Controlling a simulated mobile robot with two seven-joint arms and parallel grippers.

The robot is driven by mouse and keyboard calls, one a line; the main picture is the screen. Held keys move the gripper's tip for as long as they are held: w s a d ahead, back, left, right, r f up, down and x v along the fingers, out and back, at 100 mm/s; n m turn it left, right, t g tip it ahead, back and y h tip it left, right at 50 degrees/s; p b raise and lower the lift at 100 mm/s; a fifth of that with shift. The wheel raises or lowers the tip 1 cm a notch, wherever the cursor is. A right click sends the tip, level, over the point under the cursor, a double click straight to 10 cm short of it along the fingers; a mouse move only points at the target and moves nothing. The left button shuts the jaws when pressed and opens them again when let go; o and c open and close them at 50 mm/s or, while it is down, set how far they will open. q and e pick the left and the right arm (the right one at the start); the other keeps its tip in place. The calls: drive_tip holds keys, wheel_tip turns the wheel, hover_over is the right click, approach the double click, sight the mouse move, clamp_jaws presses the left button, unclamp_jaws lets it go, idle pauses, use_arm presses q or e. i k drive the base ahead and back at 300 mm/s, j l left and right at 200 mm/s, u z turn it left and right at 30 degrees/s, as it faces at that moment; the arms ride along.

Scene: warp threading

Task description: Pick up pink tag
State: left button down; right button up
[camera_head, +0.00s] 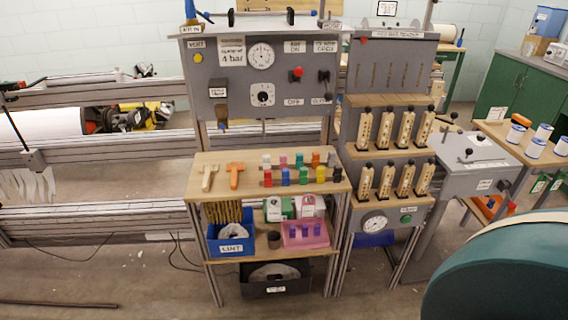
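A small pink tag (283,161) stands in the back row of coloured tags on the wooden top of the small table (235,170). It is between a red-and-white tag (267,161) and a green tag (300,160). An orange tag (316,160) is further right in the same row. The front row holds red, blue, green (303,175), yellow and black tags. The pink tag's lower part is partly hidden by the front row. Neither of my grippers is in view.
Wooden and orange tools (235,175) lie left of the tags. A control panel (262,85) rises behind. A rack with several wooden-handled levers (387,130) is to the right. A blue bin (230,237) sits on the shelf below. A large teal rounded shape (500,270) fills the bottom right.

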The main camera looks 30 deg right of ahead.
sight(307, 208)
drive_tip(key=z, duration=1.2)
